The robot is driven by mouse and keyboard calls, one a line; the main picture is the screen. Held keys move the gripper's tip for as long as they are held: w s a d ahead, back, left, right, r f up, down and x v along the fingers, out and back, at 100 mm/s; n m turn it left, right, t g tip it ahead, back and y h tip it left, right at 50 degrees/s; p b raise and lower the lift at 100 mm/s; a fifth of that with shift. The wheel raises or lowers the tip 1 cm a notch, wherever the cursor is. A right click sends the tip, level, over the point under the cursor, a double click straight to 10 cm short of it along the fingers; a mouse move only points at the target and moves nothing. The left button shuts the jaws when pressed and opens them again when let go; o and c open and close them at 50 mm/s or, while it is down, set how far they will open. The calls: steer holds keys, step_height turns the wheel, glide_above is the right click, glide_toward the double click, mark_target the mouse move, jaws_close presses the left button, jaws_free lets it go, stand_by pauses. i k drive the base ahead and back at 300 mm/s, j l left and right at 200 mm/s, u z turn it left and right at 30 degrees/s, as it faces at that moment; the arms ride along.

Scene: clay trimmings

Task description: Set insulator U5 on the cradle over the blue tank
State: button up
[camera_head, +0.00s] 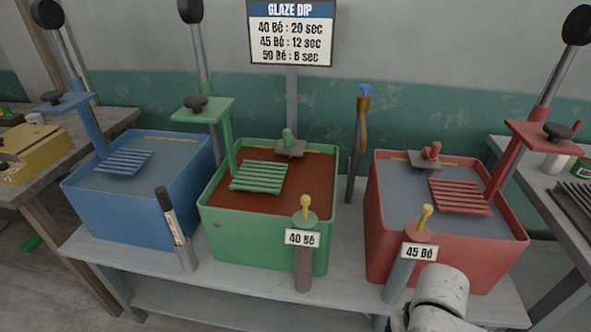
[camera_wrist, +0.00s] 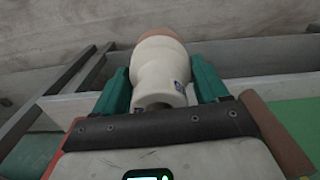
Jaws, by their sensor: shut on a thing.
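The blue tank (camera_head: 125,212) stands at the left end of the white bench, filled with greyish liquid. Its slatted blue cradle (camera_head: 125,162) hangs from a blue lever arm over the liquid and is empty. In the wrist view my gripper (camera_wrist: 160,82) has its green fingers shut on a cream-white insulator (camera_wrist: 160,55) with a brownish far end. Small dark marks show on the insulator, but I cannot read them as U5. The gripper and insulator are not clearly seen in the head view, so their distance from the blue cradle cannot be told.
A green tank (camera_head: 265,235) with brown-red glaze and a red tank (camera_head: 450,245) stand to the right, each with an empty cradle. A marker holder (camera_head: 184,255) and hydrometer tubes (camera_head: 303,265) stand in front. A sign (camera_head: 291,32) hangs behind. Side tables flank the bench.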

mark_target(124, 160)
steer(key=i+j+u, duration=0.15)
steer(key=j+u, duration=0.2)
steer(key=i+j+u, duration=0.15)
steer(key=u, duration=0.15)
steer(key=i+j+u, duration=0.2)
steer(key=j+u, duration=0.15)
